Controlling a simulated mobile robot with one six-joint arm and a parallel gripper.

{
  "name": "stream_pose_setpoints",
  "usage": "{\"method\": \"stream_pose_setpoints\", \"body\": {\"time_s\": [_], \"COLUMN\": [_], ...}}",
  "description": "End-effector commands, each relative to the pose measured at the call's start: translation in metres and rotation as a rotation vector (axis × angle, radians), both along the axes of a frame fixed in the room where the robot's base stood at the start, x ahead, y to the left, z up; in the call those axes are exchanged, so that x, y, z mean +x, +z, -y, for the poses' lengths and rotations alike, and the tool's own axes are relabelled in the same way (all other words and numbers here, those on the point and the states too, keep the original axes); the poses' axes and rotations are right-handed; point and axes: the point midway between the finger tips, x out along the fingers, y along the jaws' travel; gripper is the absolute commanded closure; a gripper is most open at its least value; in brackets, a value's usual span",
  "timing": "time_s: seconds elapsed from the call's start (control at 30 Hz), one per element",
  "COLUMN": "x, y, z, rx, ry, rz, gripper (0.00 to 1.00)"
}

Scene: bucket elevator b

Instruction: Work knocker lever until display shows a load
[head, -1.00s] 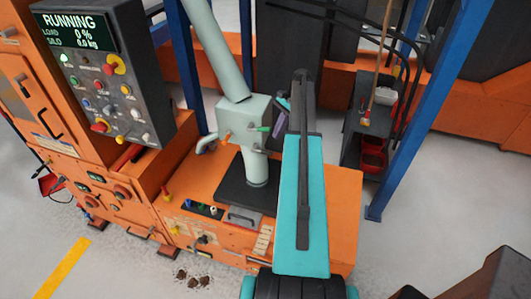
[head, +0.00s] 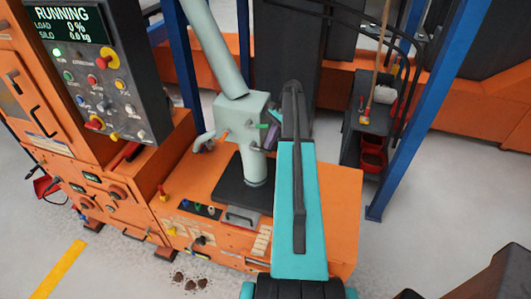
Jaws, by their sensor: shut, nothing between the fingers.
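The display (head: 68,24) at the upper left reads RUNNING, load 0 %, silo 0.0 kg. A pale green box (head: 240,112) stands on a post, with a pale pipe rising from it. A small purple part (head: 271,137) shows at its right side, close beside my arm; it may be the knocker lever, but I cannot tell. A pale handle-like part (head: 204,140) sticks out at the left of the box, with a bit of purple under it. My teal and black arm reaches toward the box.
A control panel (head: 112,82) with several buttons and knobs hangs at the left on an orange cabinet. An orange base (head: 325,200) carries the post. A blue upright (head: 425,110) and a dark shelf with red bins (head: 373,160) stand at the right.

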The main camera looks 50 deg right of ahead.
Motion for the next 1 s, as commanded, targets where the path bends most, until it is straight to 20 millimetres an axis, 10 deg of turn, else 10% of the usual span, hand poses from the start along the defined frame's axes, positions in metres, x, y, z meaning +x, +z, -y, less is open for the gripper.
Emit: {"method": "stream_pose_setpoints", "body": {"time_s": [1.0], "x": [0.001], "y": [-0.04], "z": [-0.004], "rx": [0.003], "ry": [0.003], "rz": [-0.003], "gripper": [1.0]}}
